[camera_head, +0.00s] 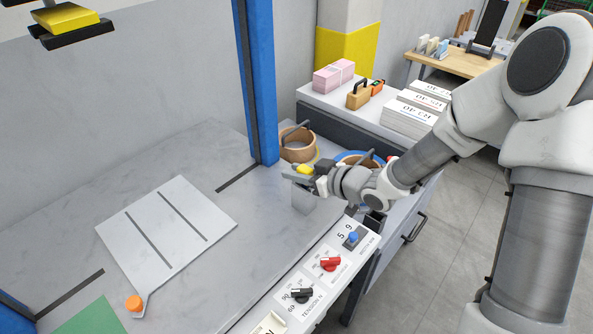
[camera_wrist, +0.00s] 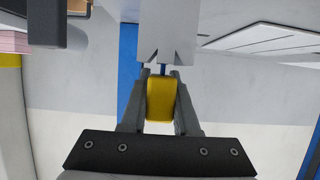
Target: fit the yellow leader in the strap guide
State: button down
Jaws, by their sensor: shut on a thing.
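My gripper (camera_head: 299,175) is shut on the yellow leader (camera_head: 305,169), near the foot of the blue post, above the table. In the wrist view the yellow leader (camera_wrist: 161,99) sits between the two fingers (camera_wrist: 161,76). A short blue piece shows at its far end, pointing at a notch in a pale grey block that looks like the strap guide (camera_wrist: 166,32). The tip is at or very near the notch; I cannot tell whether it is inside. In the head view the pale block (camera_head: 304,203) is just below my gripper, partly hidden by it.
A brown strap roll (camera_head: 297,146) stands behind my gripper, beside the blue post (camera_head: 256,80). A control panel with knobs (camera_head: 330,264) lies along the front edge. A slotted grey plate (camera_head: 185,250) lies left. Paper stacks (camera_head: 408,118) stand behind my arm.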

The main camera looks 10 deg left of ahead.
jog(key=shift+f+b, duration=0.4)
jog(key=shift+f, duration=0.2)
jog(key=c, duration=0.6)
grip_release()
jog(key=p+v, duration=0.4)
jog(key=v, duration=1.3)
notch_tip(320, 180, up, 7)
jog(key=p, duration=0.7)
jog(key=shift+s+r, duration=0.1)
jog(key=shift+r, duration=0.1)
jog(key=shift+d, duration=0.1)
